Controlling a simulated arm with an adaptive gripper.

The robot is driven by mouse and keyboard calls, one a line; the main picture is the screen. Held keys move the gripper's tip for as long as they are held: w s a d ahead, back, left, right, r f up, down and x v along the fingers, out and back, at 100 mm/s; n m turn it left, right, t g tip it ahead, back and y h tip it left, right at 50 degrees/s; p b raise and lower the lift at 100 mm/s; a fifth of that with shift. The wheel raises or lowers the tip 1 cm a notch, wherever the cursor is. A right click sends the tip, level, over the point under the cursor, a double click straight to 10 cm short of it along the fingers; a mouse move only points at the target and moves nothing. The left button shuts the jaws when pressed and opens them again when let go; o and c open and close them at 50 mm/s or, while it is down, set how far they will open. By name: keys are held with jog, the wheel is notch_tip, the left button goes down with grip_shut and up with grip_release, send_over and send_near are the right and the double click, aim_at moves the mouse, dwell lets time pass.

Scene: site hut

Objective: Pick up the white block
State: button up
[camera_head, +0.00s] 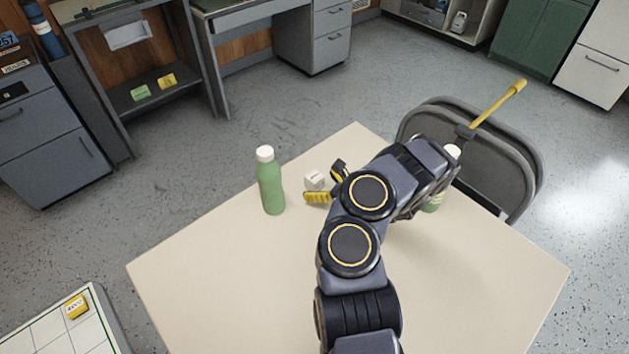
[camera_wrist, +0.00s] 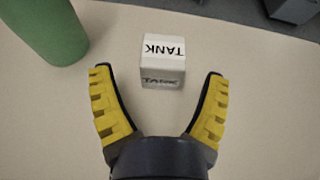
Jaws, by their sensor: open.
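The white block (camera_head: 314,178) rests on the pale table near its far edge, just right of a green bottle. In the wrist view the white block (camera_wrist: 163,58) shows the word TANK on its top and front faces. My gripper (camera_head: 321,181) is open and empty, its yellow-padded fingers spread. In the wrist view my gripper (camera_wrist: 159,73) has one finger to each side of the block, with the block near and beyond the fingertips. I see clear gaps on both sides. My arm partly covers the near finger area in the head view.
The green bottle (camera_head: 271,185) with a white cap stands left of the block, near my left finger in the wrist view (camera_wrist: 42,28). Another bottle (camera_head: 453,151) is partly hidden behind my arm. A folding chair (camera_head: 490,175) stands at the right. The table (camera_head: 220,285) is clear at front left.

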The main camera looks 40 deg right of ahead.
jog(key=shift+x, duration=1.35)
jog(key=c, duration=1.2)
